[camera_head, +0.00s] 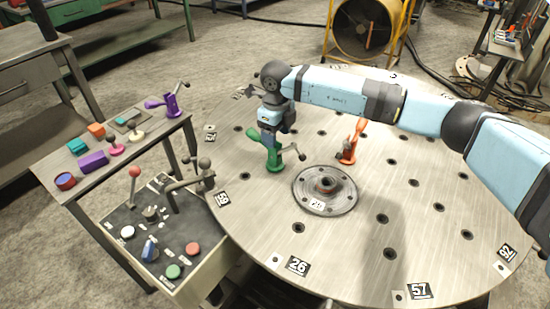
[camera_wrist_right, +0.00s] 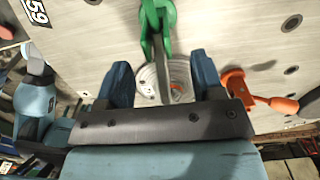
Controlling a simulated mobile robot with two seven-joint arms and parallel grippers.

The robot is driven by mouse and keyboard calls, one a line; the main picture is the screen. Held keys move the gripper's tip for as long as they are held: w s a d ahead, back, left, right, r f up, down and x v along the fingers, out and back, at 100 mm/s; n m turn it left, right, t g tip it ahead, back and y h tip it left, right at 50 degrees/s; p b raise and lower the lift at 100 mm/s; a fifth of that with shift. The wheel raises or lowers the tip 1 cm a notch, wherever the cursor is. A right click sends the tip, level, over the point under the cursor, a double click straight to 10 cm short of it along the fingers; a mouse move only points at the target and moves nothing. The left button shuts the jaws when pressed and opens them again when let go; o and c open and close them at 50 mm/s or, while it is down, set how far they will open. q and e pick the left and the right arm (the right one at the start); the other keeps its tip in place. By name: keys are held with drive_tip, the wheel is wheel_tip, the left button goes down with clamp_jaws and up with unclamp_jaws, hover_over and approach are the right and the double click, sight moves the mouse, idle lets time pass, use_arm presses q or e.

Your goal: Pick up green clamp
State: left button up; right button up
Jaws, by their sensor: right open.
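The green clamp (camera_head: 274,162) stands on the round metal table, to the left of the hub plate in the head view. My right gripper (camera_head: 268,135) comes down from above and is right over it, overlapping its top. In the right wrist view the green clamp (camera_wrist_right: 157,15) is at the top centre. Its grey lever reaches down between the two blue fingers of my right gripper (camera_wrist_right: 162,75), which are open with a gap on each side. I cannot tell whether a finger touches it.
An orange clamp (camera_head: 352,140) stands right of the green one. A round hub plate (camera_head: 308,198) lies flat on the table. A side bench (camera_head: 150,133) at the left holds a purple clamp (camera_head: 168,99) and small parts. The right part of the round table (camera_head: 440,205) is clear.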

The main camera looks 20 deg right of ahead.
drive_tip(key=f, duration=0.4)
drive_tip(key=shift+w+a+f, duration=0.1)
drive_tip(key=shift+a+f, duration=0.1)
drive_tip(key=shift+a, duration=0.05)
drive_tip(key=c, duration=1)
drive_tip(key=shift+r, duration=0.1)
drive_tip(key=shift+r, duration=0.15)
wheel_tip(320, 180, up, 20)
drive_tip(key=shift+f+p, duration=0.1)
drive_tip(key=shift+p, duration=0.8)
